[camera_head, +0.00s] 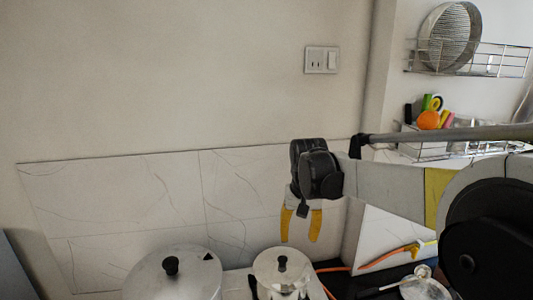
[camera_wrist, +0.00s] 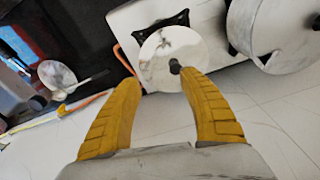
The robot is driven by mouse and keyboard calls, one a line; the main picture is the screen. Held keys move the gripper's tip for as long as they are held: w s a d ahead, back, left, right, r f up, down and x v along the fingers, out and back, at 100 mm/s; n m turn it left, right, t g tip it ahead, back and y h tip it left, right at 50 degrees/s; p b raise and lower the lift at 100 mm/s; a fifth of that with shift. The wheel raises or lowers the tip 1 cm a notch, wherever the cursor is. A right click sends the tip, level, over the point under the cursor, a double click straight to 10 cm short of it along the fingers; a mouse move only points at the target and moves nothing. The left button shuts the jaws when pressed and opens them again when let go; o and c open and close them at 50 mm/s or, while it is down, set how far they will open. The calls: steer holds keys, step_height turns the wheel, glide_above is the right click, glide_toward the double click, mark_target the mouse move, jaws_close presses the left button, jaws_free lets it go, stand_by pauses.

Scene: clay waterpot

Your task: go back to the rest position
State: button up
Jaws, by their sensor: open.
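My gripper (camera_head: 301,224) has two yellow fingers that point down in the head view, in front of the white tiled wall. The fingers are apart, with nothing between them. In the wrist view my gripper (camera_wrist: 165,92) also shows spread and empty. A small lidded pot (camera_head: 283,270) with a black knob stands below the fingers in the head view. Its lid (camera_wrist: 168,50) shows beyond the fingertips in the wrist view. A clay waterpot cannot be made out in either view.
A large lidded pot (camera_head: 173,277) stands at the lower left, and it also shows in the wrist view (camera_wrist: 274,32). An orange hose (camera_head: 383,258) runs at the lower right. Wire racks (camera_head: 490,60) hang on the right wall. The wall at left is bare.

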steer(key=s+d+f+t+b, duration=0.2)
steer(key=s+f+b, duration=0.3)
steer(key=s, duration=0.3)
steer(key=s+d+f+t+b, duration=0.2)
steer(key=s+d+f+b, duration=0.2)
steer(key=s, duration=0.5)
steer(key=s+d+f+t+b, duration=0.1)
steer(key=s+d+f+b, duration=0.3)
steer(key=s+f+b, duration=0.2)
steer(key=s+f, duration=0.1)
steer(key=s, duration=0.1)
steer(key=shift+s+f+t, duration=0.2)
steer(key=shift+s+t, duration=0.1)
steer(key=shift+t, duration=0.1)
